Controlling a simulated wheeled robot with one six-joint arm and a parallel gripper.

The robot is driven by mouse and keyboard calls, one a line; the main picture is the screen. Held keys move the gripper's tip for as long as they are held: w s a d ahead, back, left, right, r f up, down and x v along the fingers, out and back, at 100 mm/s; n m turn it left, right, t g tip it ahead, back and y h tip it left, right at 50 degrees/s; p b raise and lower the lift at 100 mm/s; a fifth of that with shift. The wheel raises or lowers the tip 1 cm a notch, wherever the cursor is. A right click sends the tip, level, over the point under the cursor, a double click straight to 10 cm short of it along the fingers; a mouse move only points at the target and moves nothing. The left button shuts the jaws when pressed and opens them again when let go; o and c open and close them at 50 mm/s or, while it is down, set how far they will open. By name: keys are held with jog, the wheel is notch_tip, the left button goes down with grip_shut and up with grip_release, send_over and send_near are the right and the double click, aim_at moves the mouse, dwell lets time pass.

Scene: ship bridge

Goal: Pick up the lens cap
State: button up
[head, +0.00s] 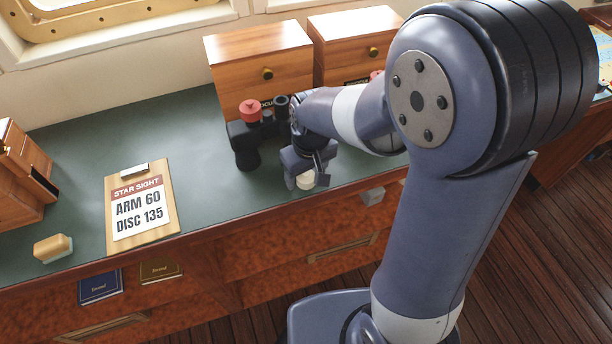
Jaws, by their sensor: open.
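A black instrument like binoculars (244,148) stands on the green desk top. A round red cap (250,108) sits on its upper left end; it looks like a lens cap. More red (376,74) shows at the back, mostly hidden by my arm. My gripper (307,176) points down just right of the instrument, low over the desk near its front edge. Its jaws are open. A small cream round thing (305,182) shows at the fingertips. I cannot tell whether the jaws touch it.
Two wooden drawer boxes (258,62) stand behind the instrument. The desk's left middle is clear.

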jog(key=c, duration=1)
jog(key=shift+r, duration=0.15)
jog(key=shift+c, duration=0.2)
